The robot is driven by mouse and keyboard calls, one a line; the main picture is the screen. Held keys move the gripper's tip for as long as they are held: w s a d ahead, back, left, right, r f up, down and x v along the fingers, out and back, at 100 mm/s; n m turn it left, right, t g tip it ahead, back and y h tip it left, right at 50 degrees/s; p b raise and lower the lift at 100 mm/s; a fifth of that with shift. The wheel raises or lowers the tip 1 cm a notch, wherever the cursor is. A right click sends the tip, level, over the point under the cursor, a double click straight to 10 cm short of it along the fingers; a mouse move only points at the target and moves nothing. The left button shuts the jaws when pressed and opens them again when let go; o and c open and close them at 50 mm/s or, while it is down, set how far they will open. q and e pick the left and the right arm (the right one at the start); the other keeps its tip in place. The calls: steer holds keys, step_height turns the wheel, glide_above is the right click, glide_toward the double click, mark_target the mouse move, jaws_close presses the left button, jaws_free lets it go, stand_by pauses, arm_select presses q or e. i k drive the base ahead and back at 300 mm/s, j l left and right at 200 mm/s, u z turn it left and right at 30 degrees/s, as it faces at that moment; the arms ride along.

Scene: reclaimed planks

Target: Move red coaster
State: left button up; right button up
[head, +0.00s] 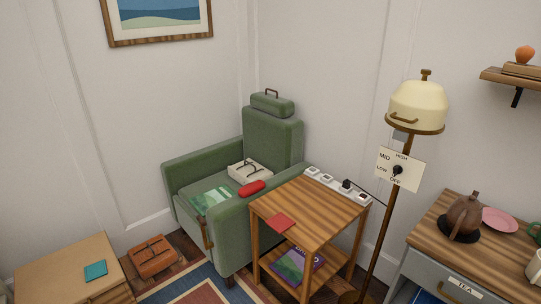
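The red coaster (281,223) is a flat red square. It lies near the left front edge of the striped wooden side table (318,205), in the middle of the head view. Neither of my grippers shows in this view, so nothing of mine is seen touching the coaster.
A green armchair (272,136) holding a red case (252,188) stands left of the table. A power strip (337,186) lies along the table's back edge. A floor lamp (416,108) stands to its right. A teal square (95,271) lies on a wooden cabinet (60,272).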

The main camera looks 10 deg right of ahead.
mark_target(280, 222)
steer(key=i+j+z, duration=0.1)
steer(key=i, duration=1.15)
